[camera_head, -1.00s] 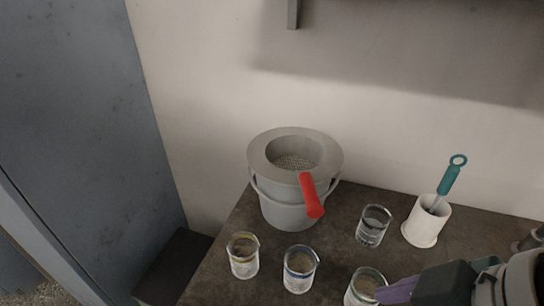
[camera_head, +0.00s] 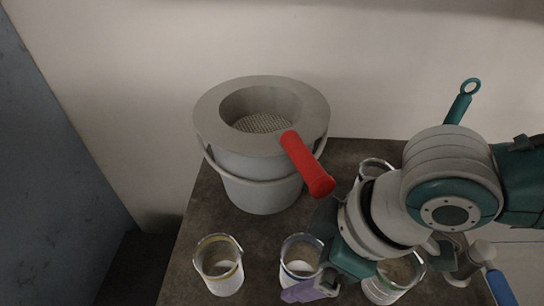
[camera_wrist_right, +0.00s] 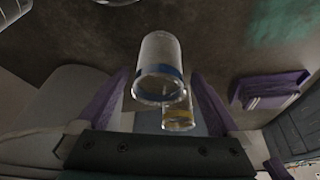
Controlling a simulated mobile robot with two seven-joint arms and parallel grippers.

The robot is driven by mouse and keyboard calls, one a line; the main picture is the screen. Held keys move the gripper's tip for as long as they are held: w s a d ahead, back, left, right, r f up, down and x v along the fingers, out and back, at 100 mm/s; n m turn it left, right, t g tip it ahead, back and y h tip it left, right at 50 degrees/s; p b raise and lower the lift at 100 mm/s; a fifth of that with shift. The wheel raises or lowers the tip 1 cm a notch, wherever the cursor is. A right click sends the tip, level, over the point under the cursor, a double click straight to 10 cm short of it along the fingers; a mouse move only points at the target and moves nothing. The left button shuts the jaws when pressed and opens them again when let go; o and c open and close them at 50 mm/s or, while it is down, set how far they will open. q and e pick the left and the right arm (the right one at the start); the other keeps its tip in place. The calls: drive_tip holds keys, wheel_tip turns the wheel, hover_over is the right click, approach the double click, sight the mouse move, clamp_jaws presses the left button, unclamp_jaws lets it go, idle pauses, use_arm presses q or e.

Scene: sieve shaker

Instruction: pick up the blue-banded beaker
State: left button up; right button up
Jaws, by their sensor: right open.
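The blue-banded beaker (camera_head: 299,262) stands upright on the dark bench, in the front row between two other beakers. In the right wrist view the clear glass with its blue band (camera_wrist_right: 160,68) shows between two purple fingers. My right gripper (camera_head: 308,265) is open, coming in from the right, one purple finger on the near side of the beaker. I cannot tell whether either finger touches the glass. My left gripper is not in view.
A yellow-banded beaker (camera_head: 218,268) stands just left; a green-banded one (camera_head: 395,283) is partly under my right arm. A grey bucket with a sieve (camera_head: 262,150) and red handle (camera_head: 308,165) stands behind. Another beaker (camera_head: 374,168) and a teal-handled tool (camera_head: 462,102) are behind my arm.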

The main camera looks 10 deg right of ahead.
drive_tip(key=shift+x, duration=0.75)
drive_tip(key=c, duration=1.4)
drive_tip(key=shift+r, duration=0.15)
